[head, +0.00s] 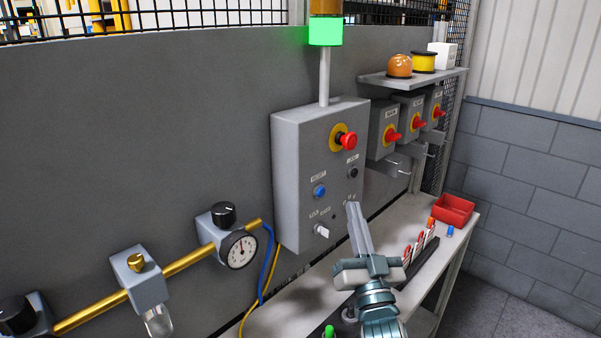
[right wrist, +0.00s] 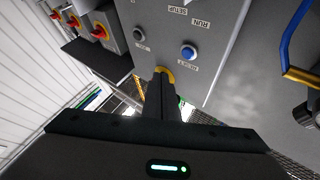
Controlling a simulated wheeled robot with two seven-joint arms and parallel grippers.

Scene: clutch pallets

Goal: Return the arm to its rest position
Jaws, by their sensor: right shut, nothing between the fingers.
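My right gripper (head: 353,210) is in front of the lower right of the grey control box (head: 290,150) in the head view, fingers together and pointing up, nothing held. In the right wrist view the shut fingers (right wrist: 161,82) point at the box, which appears upside down. They cover most of a yellow collar (right wrist: 165,73), seemingly that of the red emergency stop (head: 348,141). The head view shows the fingers below that button. The box also carries a blue button (head: 319,191), a black button (head: 352,173) and a selector knob (head: 321,230). My left gripper is not in view.
A bench (head: 283,315) runs under the box, with a red bin (head: 454,210) at its far end and small tagged items beside my arm. Switch boxes (head: 384,130) hang under a shelf (head: 412,77). A yellow pipe with a gauge (head: 239,249) is at left.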

